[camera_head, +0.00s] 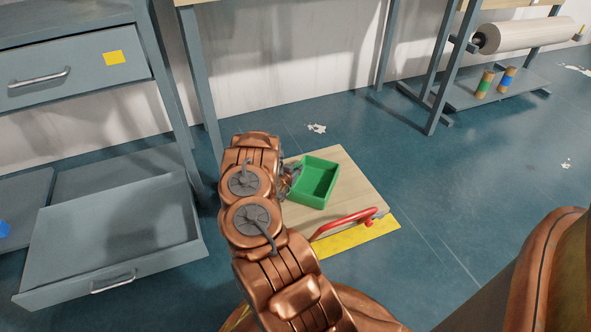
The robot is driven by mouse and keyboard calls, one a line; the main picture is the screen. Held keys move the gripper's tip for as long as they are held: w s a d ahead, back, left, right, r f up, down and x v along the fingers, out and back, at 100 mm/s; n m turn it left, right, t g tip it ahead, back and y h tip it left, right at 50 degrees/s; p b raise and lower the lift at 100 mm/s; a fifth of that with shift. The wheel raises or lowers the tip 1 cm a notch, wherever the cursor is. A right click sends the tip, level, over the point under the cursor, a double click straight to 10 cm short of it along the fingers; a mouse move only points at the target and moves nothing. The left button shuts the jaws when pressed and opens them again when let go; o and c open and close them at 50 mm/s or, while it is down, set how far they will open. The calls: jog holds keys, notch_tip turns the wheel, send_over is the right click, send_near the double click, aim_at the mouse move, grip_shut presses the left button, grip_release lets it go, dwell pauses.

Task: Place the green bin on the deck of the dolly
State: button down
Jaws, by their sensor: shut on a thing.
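The green bin (318,182) is an open, empty box at the centre of the head view. It is over the pale wooden deck of the dolly (358,184); I cannot tell whether it rests on the deck or is held just above it. My gripper (292,180) is shut on the bin's left side, and my copper arm hides part of it. The dolly has a red handle (347,221) along its near edge. My arm covers the dolly's left part.
A yellow floor patch (362,237) lies at the dolly's near side. A grey cabinet with an open lower drawer (115,240) stands at left. A rack with a paper roll (530,35) and two small rolls stands at upper right.

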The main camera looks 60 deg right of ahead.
jog(key=c, duration=1)
grip_release()
jog(key=shift+f, duration=0.1)
